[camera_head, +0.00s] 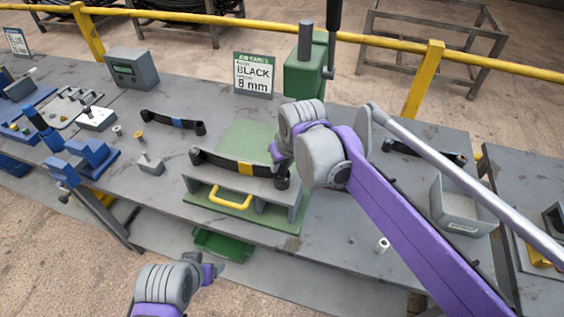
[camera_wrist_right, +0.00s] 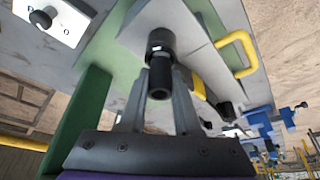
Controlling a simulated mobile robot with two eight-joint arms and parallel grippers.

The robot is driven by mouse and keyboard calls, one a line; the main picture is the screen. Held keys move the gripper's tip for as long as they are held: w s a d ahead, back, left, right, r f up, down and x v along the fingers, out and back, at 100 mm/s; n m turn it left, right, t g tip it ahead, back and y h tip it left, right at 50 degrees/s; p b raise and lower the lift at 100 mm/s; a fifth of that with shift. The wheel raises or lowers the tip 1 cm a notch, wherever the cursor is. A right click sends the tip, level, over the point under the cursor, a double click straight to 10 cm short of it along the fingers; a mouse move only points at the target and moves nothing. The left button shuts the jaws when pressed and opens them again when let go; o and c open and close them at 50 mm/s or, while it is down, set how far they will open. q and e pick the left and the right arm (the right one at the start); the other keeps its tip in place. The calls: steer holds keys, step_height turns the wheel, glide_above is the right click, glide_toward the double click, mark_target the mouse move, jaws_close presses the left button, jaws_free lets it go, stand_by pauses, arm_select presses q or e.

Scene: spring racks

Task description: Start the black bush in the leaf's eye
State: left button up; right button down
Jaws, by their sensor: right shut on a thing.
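The black leaf with a yellow band (camera_head: 245,167) lies across a grey fixture (camera_head: 295,205) on the bench. Its right end is at my right gripper (camera_head: 279,160), partly hidden by it. In the right wrist view my right gripper (camera_wrist_right: 158,88) is shut on the black bush (camera_wrist_right: 160,82), a dark hollow cylinder. The leaf's eye (camera_wrist_right: 160,42) shows just beyond the bush, roughly in line with it. I cannot tell whether the bush has entered the eye. My left gripper (camera_head: 214,270) is low in front of the bench, away from the leaf; its jaw opening is unclear.
A green press (camera_head: 305,65) and a "BLACK 8 mm" sign (camera_head: 254,74) stand behind the fixture. A yellow handle (camera_head: 230,198) sticks out in front. A blue-banded leaf (camera_head: 174,122) lies left; a grey bin (camera_head: 460,208) stands right. The bench front right is mostly clear.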

arm_select(q)
steer(key=shift+s+f, duration=0.1)
steer(key=shift+f, duration=0.15)
arm_select(e)
steer(key=shift+f, duration=0.35)
steer(key=shift+c, duration=0.3)
jaws_free()
arm_select(q)
steer(key=shift+r, duration=0.1)
arm_select(e)
steer(key=shift+r, duration=0.1)
arm_select(q)
steer(key=w+r+p, duration=0.1)
steer(key=r+p, duration=0.1)
steer(key=r, duration=0.1)
steer(key=w+r+p, duration=0.1)
steer(key=r, duration=0.1)
steer(key=shift+w+r+p, duration=0.2)
steer(key=shift+w+p, duration=0.1)
arm_select(e)
step_height(320, 180, up, 7)
arm_select(q)
steer(key=shift+s, duration=0.1)
